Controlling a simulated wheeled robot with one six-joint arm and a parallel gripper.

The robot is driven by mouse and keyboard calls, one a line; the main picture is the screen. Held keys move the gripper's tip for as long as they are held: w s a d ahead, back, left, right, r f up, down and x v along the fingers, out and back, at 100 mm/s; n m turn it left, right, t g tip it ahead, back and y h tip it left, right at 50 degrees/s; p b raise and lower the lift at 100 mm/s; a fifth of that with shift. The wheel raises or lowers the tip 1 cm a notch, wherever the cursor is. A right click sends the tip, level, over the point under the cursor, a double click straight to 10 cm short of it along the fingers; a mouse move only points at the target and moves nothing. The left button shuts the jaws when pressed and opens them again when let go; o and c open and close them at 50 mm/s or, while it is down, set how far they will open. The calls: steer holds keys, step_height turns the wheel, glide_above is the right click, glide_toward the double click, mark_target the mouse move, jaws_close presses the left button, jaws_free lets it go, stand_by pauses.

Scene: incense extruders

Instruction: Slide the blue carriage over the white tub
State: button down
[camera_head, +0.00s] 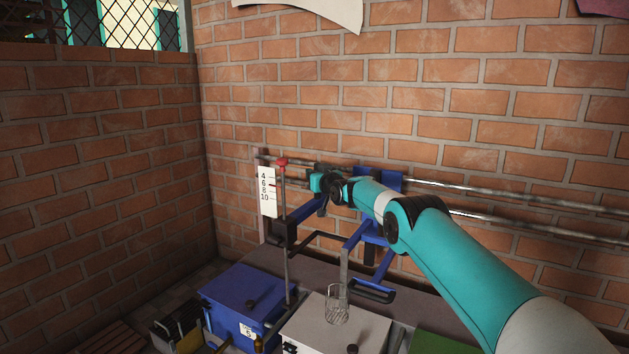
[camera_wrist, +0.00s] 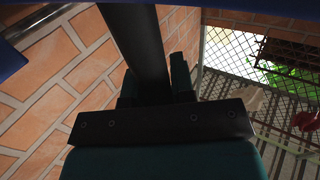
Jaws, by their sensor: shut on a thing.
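The blue carriage (camera_head: 375,232) hangs on two metal rails along the brick wall, with blue arms reaching left and a loop frame below. My gripper (camera_head: 322,203) is at the carriage's left side, beside its upper blue arm. In the wrist view my gripper (camera_wrist: 155,88) is shut around a dark bar (camera_wrist: 136,35), which looks like part of the carriage. My arm hides some of the carriage. The white tub (camera_head: 372,328) stands below, and the carriage's loop frame appears above its back right part. The exact alignment is hard to tell.
A blue tub (camera_head: 235,290) stands left of the white tub, and a green surface (camera_head: 440,343) lies right. An upright rod with a red knob (camera_head: 282,161) and a numbered scale (camera_head: 267,191) stands left of my gripper.

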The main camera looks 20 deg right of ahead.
steer(key=shift+w+a+f, duration=0.1)
steer(key=shift+a, duration=0.05)
steer(key=c, duration=1)
jaws_free()
steer(key=shift+o, duration=0.2)
steer(key=shift+s+d+p, duration=0.25)
steer(key=shift+s+p, duration=0.15)
steer(key=shift+s, duration=0.55)
steer(key=s+d+p, duration=0.1)
steer(key=s, duration=1.4)
steer(key=shift+s+d, duration=0.25)
steer(key=shift+d, duration=0.05)
